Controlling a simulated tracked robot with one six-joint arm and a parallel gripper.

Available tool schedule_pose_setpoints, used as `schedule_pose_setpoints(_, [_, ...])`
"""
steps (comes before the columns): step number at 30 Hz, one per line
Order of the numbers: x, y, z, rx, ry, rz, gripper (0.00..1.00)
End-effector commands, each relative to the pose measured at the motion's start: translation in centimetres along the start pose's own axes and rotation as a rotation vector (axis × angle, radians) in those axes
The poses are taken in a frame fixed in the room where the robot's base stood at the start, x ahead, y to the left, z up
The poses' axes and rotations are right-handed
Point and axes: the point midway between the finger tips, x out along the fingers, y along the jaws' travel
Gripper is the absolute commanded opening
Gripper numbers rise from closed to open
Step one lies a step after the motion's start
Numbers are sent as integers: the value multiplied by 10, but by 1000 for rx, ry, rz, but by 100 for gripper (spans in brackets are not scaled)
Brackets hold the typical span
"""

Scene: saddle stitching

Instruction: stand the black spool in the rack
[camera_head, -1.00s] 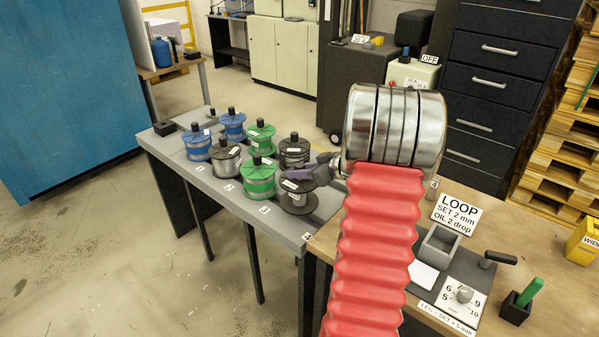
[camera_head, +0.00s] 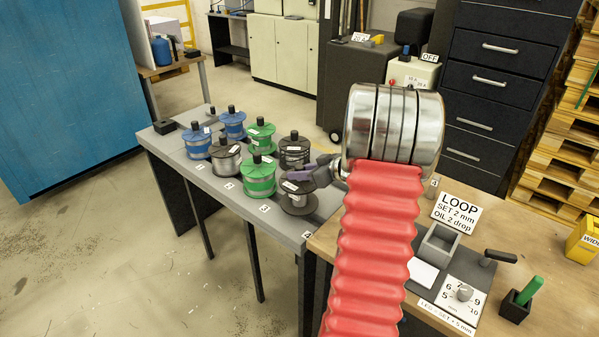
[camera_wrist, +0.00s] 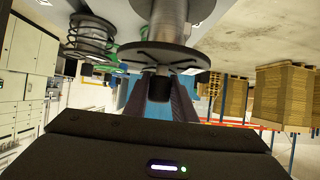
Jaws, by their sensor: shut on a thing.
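The black spool (camera_head: 299,201), with dark flanges and a grey winding, is upright at the near right end of the grey rack (camera_head: 285,232). My gripper (camera_head: 302,174) is above it, shut on its top knob. In the wrist view, the black spool (camera_wrist: 166,57) appears upside down, its knob between the two fingers of my gripper (camera_wrist: 164,97). Its lower end is hidden in the wrist view, and I cannot tell whether it rests on the rack or hangs just above it.
Another dark spool (camera_head: 294,150) stands close behind. A green spool (camera_head: 259,178) is close to the left, with a grey spool (camera_head: 226,158) and blue spools (camera_head: 197,145) further left. The wooden bench (camera_head: 455,280) at right holds a LOOP sign (camera_head: 456,212) and small fixtures.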

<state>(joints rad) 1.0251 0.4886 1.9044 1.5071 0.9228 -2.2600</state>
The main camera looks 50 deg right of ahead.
Motion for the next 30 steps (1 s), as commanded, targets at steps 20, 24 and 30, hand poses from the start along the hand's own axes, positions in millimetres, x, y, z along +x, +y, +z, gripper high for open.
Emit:
schedule_pose_setpoints(20, [5,0,10,0,1,1,0])
schedule_pose_setpoints(24, [6,0,12,-1,1,1,0])
schedule_pose_setpoints(30, [8,0,14,-1,1,0,0])
